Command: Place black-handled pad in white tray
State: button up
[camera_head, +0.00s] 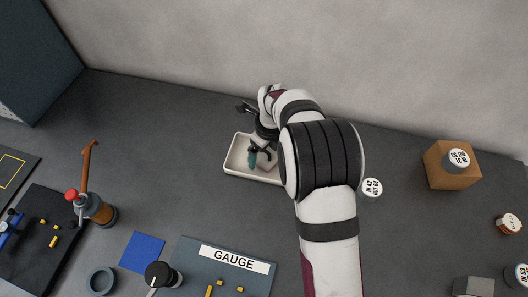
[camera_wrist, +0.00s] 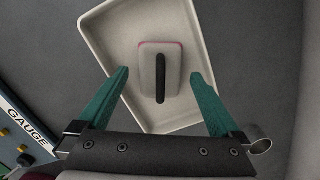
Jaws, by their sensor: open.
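The white tray (camera_head: 238,170) stands on the dark table near the back wall in the head view. It fills the upper middle of the wrist view (camera_wrist: 99,27). The pad (camera_wrist: 147,61) is a pale block with a pinkish edge and a black bar handle (camera_wrist: 160,78). It lies inside the tray, apart from its side walls. My gripper (camera_wrist: 160,76) is open above the tray, its green fingers on either side of the pad and apart from it. In the head view my gripper (camera_head: 259,157) and arm hide much of the tray.
A gauge board (camera_head: 205,270) with yellow pieces lies at the front, near a blue square (camera_head: 142,251). A brown-handled tool (camera_head: 91,195) is at left. A brown box (camera_head: 449,170) with a labelled white cylinder is at right.

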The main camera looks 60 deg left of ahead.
aim_at(268, 153)
notch_tip(268, 153, up, 11)
jog(key=d, duration=0.1)
jog(key=w+d+r+n, duration=0.1)
jog(key=w+d+r, duration=0.3)
jog(key=d, duration=0.4)
jog(key=w+d+r+n, duration=0.1)
jog(key=w+d+r, duration=0.25)
jog(key=d, duration=0.35)
jog(key=s+d+r+n, duration=0.1)
jog(key=d+r+n, duration=0.1)
jog(key=d, duration=0.8)
jog(key=s+d+r+n, duration=0.1)
jog(key=s+d+n, duration=0.1)
jog(key=d, duration=0.8)
jog(key=s+d+f+n, duration=0.2)
jog(key=s+d+n, duration=0.1)
jog(key=s+d, duration=0.5)
jog(key=shift+s+f, duration=0.2)
jog(key=shift+s, duration=0.35)
